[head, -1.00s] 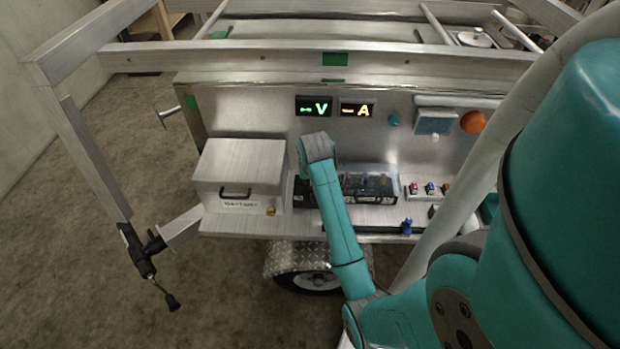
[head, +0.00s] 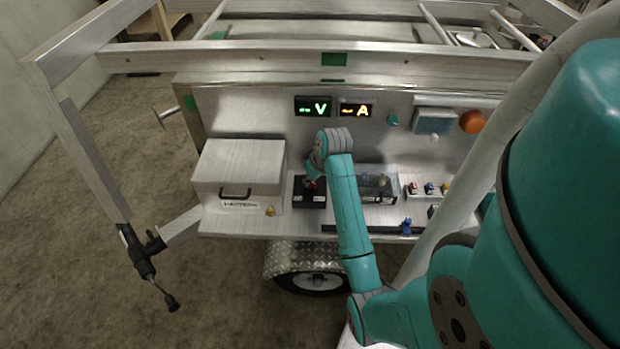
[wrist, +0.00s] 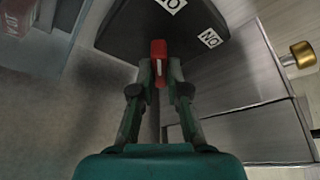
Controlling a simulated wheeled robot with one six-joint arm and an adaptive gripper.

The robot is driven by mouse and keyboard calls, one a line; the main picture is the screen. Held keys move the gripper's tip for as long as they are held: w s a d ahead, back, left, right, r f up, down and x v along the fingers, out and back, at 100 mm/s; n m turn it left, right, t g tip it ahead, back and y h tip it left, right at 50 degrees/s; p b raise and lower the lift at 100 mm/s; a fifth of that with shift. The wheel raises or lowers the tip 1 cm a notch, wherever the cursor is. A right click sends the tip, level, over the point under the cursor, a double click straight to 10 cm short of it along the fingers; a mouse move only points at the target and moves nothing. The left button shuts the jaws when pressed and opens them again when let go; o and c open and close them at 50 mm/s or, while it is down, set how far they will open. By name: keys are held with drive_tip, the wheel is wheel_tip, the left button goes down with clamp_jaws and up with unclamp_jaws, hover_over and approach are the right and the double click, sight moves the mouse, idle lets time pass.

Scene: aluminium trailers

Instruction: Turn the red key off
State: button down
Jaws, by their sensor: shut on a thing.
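The red key (wrist: 158,48) stands on a black switch box (wrist: 115,30) in the wrist view. My gripper (wrist: 160,70) is shut on the key, with one finger on each side of it. A pale line shows on the key. Two white labels (wrist: 210,38) with dark letters are on the box. In the head view the black box (head: 308,201) sits on the trailer's metal shelf, and my gripper (head: 311,183) reaches down to it. The key is mostly hidden there.
A metal case (head: 240,165) stands left of the box. A clear-covered block (head: 380,185) and several small coloured parts stand to the right. Lit V (head: 314,106) and A (head: 357,110) displays are on the panel behind. A brass knob (wrist: 302,54) shows at right in the wrist view.

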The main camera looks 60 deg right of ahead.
idle(0.3)
drive_tip(key=c, duration=1.2)
unclamp_jaws()
drive_tip(key=shift+o, duration=0.2)
drive_tip(key=v, duration=0.7)
drive_tip(key=shift+r, duration=0.25)
drive_tip(key=shift+s+f, duration=0.1)
